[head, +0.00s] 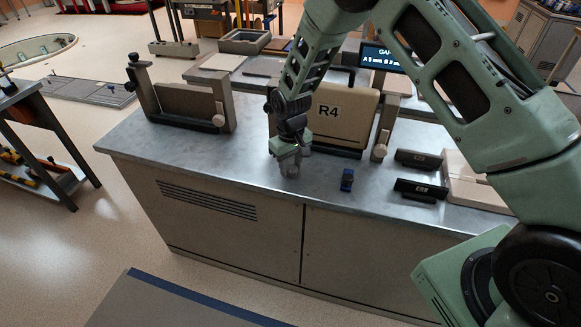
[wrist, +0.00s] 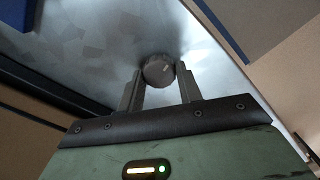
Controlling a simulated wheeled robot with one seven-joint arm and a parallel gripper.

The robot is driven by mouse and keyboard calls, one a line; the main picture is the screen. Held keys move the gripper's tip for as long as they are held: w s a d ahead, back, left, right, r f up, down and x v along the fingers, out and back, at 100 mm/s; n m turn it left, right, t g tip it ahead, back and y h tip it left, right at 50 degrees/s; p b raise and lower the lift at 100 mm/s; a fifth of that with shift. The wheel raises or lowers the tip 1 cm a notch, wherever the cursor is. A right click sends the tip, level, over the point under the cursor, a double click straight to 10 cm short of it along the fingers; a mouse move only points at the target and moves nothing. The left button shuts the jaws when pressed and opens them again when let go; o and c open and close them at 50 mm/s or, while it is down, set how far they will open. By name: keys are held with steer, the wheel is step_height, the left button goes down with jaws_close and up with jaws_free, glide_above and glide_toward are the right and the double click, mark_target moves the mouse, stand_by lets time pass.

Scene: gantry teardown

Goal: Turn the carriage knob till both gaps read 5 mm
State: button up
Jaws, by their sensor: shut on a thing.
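My gripper (head: 289,166) points down at the front of the steel bench top, before the beige R4 panel (head: 345,112). In the wrist view my two fingers (wrist: 160,82) are shut on a round grey knob (wrist: 158,70) with a light mark on its face. In the head view my fingers largely hide this knob.
A second framed panel (head: 185,103) stands at the bench's left. Two black labelled blocks (head: 421,190) and beige plates (head: 470,185) sit farther right. The bench's front left (head: 175,143) is clear.

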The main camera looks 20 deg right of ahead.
mark_target(291, 167)
steer(key=shift+m, duration=1.6)
steer(key=o, duration=1)
step_height(291, 167, up, 18)
steer(key=b, duration=0.2)
steer(key=shift+f+b, duration=0.25)
steer(key=shift+b, duration=0.05)
